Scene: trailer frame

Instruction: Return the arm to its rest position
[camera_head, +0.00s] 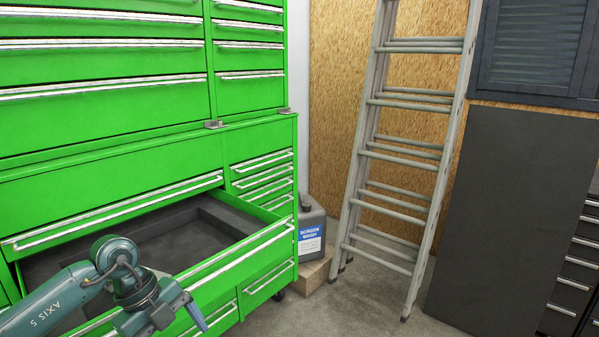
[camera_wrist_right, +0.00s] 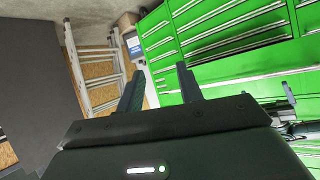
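My left arm comes in from the left in the head view. Its gripper (camera_head: 192,316) is low in front of the open drawer of the green cabinet (camera_head: 110,120). One bluish finger shows, pointing down; the gap between the fingers is hidden, so I cannot tell whether it is open. My right gripper (camera_wrist_right: 159,78) is seen only in the right wrist view. Its two dark fingers are well apart with nothing between them, and it points towards the cabinet and the ladder. The right arm is out of the head view.
The open drawer (camera_head: 256,229) juts out and looks empty from here. A grey jug (camera_head: 311,225) with a label stands on a box (camera_head: 314,272) beside the cabinet. A ladder (camera_head: 455,120) leans at the back wall. Some floor (camera_head: 355,305) is free before it.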

